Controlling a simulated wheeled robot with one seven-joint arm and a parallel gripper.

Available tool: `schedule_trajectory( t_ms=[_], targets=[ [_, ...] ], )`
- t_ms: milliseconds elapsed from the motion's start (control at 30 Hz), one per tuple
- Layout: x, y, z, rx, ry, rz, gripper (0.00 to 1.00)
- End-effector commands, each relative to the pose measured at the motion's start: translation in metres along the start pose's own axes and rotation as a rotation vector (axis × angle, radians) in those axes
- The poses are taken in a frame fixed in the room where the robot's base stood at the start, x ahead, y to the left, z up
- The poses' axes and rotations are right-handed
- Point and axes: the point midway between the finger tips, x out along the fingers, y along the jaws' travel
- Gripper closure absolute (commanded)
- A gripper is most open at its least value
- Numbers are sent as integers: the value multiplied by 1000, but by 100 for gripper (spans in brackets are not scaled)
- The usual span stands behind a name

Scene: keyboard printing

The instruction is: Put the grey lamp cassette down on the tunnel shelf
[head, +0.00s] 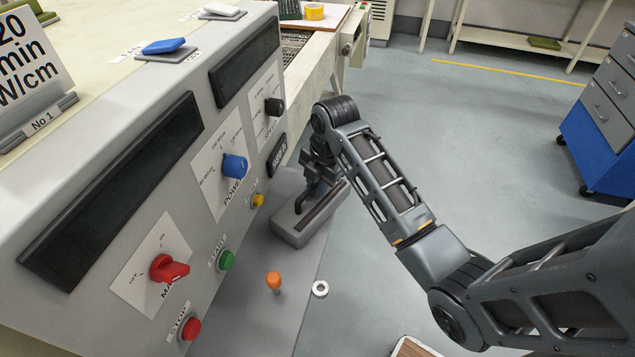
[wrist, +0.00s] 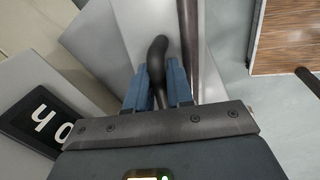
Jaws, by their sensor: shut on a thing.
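The grey lamp cassette (head: 291,234) is a long box with a dark slot along its top and a dark curved handle (wrist: 158,60). My gripper (head: 316,186) is at the handle. In the wrist view the blue fingers of my gripper (wrist: 157,85) are shut on the handle, one on each side. The grey tunnel shelf (head: 255,315) juts out below the control panel. The cassette is over the far part of the shelf, close to the panel. I cannot tell whether its underside touches the shelf. My wrist hides part of the cassette's far end.
The control panel beside the shelf carries a blue knob (head: 234,167), red knob (head: 168,268), green button (head: 226,260) and red stop button (head: 190,328). An orange knob (head: 273,281) stands on the shelf, nearer than the cassette. A white ring (head: 320,289) is at the shelf's right edge.

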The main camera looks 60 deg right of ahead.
Motion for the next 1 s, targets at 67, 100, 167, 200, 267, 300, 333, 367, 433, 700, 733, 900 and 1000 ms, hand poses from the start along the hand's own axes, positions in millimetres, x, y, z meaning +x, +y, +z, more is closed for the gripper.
schedule_trajectory(
  t_ms=[67, 100, 167, 200, 267, 300, 333, 367, 433, 700, 733, 900, 1000],
  targets=[
    [2, 0, 0, 0, 0, 1, 100],
    [2, 0, 0, 0, 0, -1, 75],
    [2, 0, 0, 0, 0, -1, 69],
    [2, 0, 0, 0, 0, -1, 65],
    [2, 0, 0, 0, 0, -1, 60],
    [2, 0, 0, 0, 0, -1, 56],
    [2, -1, 0, 0, 1, -1, 53],
    [2, -1, 0, 0, 1, -1, 53],
    [2, -1, 0, 0, 1, -1, 53],
    [-6, 0, 0, 0, 0, 0, 53],
    [-10, 0, 0, 0, 0, 1, 53],
    [-42, 1, 0, -1, -1, 4, 53],
    [-64, 2, 0, -1, -2, 4, 53]
  ],
)
